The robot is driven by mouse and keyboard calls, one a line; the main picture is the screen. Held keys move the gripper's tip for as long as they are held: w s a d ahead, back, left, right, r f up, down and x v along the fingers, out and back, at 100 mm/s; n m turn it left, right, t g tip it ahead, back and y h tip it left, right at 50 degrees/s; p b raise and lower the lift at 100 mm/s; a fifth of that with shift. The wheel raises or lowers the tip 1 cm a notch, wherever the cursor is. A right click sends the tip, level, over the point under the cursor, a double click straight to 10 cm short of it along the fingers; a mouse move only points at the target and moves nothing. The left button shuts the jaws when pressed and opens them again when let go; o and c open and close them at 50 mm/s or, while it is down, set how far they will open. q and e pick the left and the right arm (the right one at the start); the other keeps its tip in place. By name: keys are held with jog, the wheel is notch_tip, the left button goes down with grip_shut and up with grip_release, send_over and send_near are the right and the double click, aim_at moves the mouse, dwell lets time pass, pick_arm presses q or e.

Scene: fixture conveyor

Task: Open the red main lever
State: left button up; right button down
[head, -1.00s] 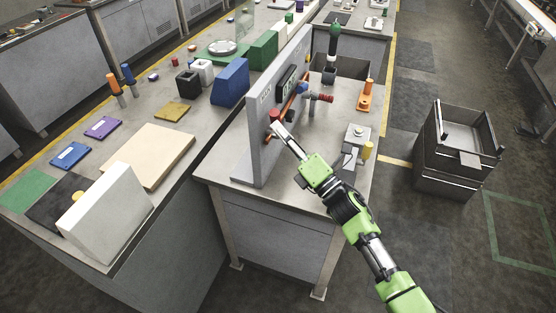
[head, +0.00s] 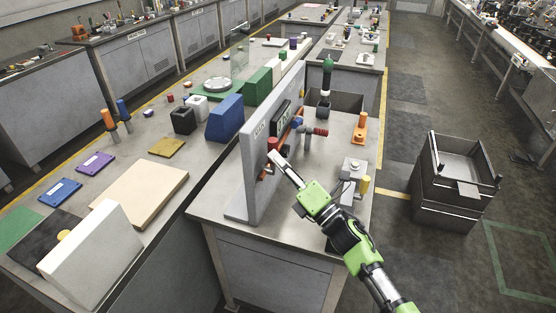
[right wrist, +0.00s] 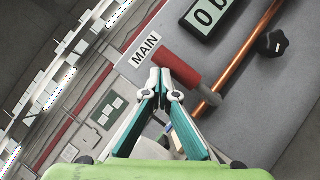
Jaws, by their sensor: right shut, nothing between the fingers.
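The red main lever (right wrist: 178,66) sticks out from the grey panel (right wrist: 262,95) beside the MAIN label (right wrist: 143,50). In the head view its red grip (head: 273,143) shows on the panel's right face. My right gripper (right wrist: 162,88) is shut and empty, with its fingertips right at the near side of the red grip. Whether they touch it I cannot tell. In the head view the right gripper (head: 276,157) covers part of the panel just below the lever. My left gripper is not in view.
A copper pipe (right wrist: 252,48), a black knob (right wrist: 272,43) and a digital display (right wrist: 210,15) are on the panel near the lever. A second red handle (head: 320,131) stands farther right.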

jog(key=s+d+f+m+g+h, duration=0.2)
jog(key=s+d+f+m+h, duration=0.55)
jog(key=d+m, duration=0.35)
jog(key=s+d+f+m+g+h, duration=0.1)
jog(key=s+d+f+m+h, duration=0.7)
jog(key=d+m, duration=0.25)
jog(key=s+f+m+g, duration=0.4)
jog(key=s+m+g, duration=0.1)
jog(key=s, duration=0.7)
jog(key=s+f+m+g, duration=0.3)
jog(key=s+m+g, duration=0.1)
jog(key=s, duration=0.7)
notch_tip(320, 180, down, 27)
jog(key=s+g+b, duration=0.1)
jog(key=s+b, duration=0.1)
jog(key=b, duration=0.1)
jog(key=s+d+f+g+b, duration=0.1)
jog(key=s+d+f, duration=0.2)
jog(key=s+f, duration=1.4)
notch_tip(320, 180, down, 4)
jog(key=shift+s+d+r+g+y+b, duration=0.2)
jog(key=shift+r+g+y+b, duration=0.05)
jog(key=shift+g+y+b, duration=0.15)
